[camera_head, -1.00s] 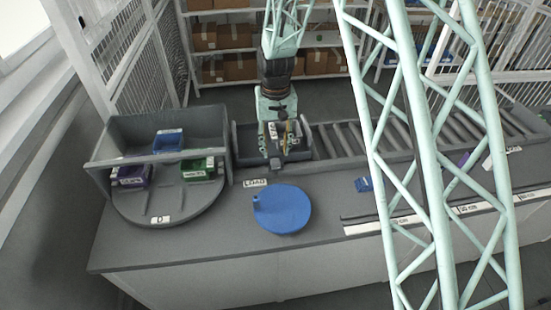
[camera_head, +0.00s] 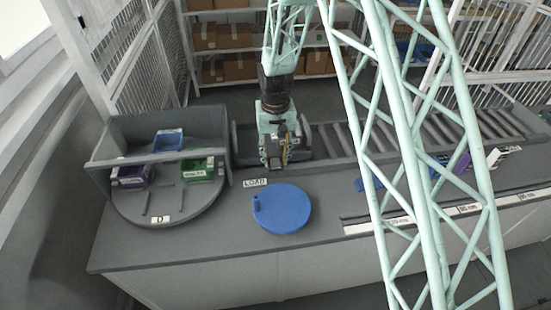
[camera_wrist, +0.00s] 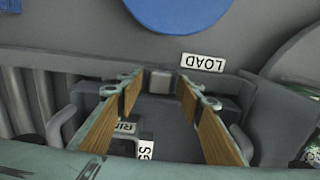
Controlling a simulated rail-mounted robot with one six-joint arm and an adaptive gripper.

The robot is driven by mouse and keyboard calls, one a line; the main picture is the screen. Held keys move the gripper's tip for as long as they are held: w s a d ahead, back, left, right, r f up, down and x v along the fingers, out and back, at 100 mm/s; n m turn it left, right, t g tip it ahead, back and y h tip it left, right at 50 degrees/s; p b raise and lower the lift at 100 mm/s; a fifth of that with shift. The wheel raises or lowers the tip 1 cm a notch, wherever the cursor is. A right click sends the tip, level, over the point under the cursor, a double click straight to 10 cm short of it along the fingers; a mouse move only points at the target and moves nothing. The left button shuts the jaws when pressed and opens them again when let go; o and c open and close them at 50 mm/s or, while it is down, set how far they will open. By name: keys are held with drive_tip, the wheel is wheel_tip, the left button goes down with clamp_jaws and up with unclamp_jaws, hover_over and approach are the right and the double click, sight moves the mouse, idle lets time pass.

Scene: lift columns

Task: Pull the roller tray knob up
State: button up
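The roller tray (camera_wrist: 172,126) is a dark grey open tray at the left end of the roller conveyor; its side wall also shows in the head view (camera_head: 305,145). Its knob (camera_wrist: 160,81) is a small grey block on the tray's edge, near the LOAD label. My gripper (camera_wrist: 160,88) is open, with one wood-coloured finger pad on each side of the knob in the wrist view. I cannot tell how deep the fingertips reach or whether they touch it. In the head view my gripper (camera_head: 275,163) is over the tray and hides the knob.
A blue disc (camera_head: 282,209) lies on the counter in front, beside the LOAD label (camera_head: 255,183). A walled grey turntable (camera_head: 170,205) with blue, purple and green bins stands at the left. Conveyor rollers (camera_head: 336,138) run right. My lattice arm crosses the right side.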

sight(276, 161)
drive_tip(key=c, duration=1.1)
drive_tip(key=shift+w+r, duration=0.1)
drive_tip(key=shift+r, duration=1)
drive_tip(key=o, duration=1.2)
drive_tip(key=shift+r, duration=0.15)
drive_tip(key=shift+r, duration=5.85)
